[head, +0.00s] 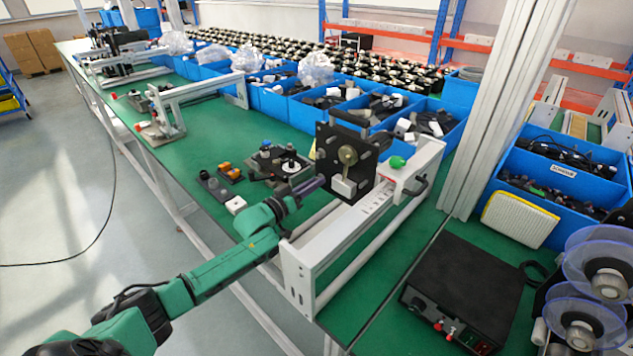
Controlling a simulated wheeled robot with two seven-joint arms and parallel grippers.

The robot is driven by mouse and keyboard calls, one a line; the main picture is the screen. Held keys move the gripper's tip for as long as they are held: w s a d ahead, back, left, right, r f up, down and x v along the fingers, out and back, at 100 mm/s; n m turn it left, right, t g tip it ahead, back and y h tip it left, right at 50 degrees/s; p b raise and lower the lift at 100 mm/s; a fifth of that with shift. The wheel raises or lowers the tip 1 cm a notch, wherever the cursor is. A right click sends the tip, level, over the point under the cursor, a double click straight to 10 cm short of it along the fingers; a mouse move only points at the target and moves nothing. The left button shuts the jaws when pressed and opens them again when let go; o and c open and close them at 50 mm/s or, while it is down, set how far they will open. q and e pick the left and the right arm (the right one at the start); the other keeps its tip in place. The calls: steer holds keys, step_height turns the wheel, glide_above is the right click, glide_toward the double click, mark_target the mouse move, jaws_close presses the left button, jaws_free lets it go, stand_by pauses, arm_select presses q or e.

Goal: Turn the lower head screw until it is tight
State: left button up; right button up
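A white metal fixture (300,283) with long rails stands on the green bench. It carries an upright black plate (364,155) with a brass round part (348,155) and a pale block (343,188) low on its face. I cannot single out the lower head screw at this size. My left gripper (297,196) comes in from the left at the end of the green arm, just left of the pale block. The fingers are too small to read. My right gripper is not in view.
Small parts and a dark jig (280,163) lie left of the plate. Blue bins (290,108) line the bench behind. A black control box (465,285) stands at right, near clear reels (600,268). An upright aluminium post (490,120) rises right of the fixture.

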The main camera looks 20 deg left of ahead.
arm_select(q)
jaws_close()
steer(key=o, duration=0.7)
jaws_free()
steer(key=p+v, duration=0.4)
steer(key=v, duration=0.1)
steer(key=shift+a, duration=0.15)
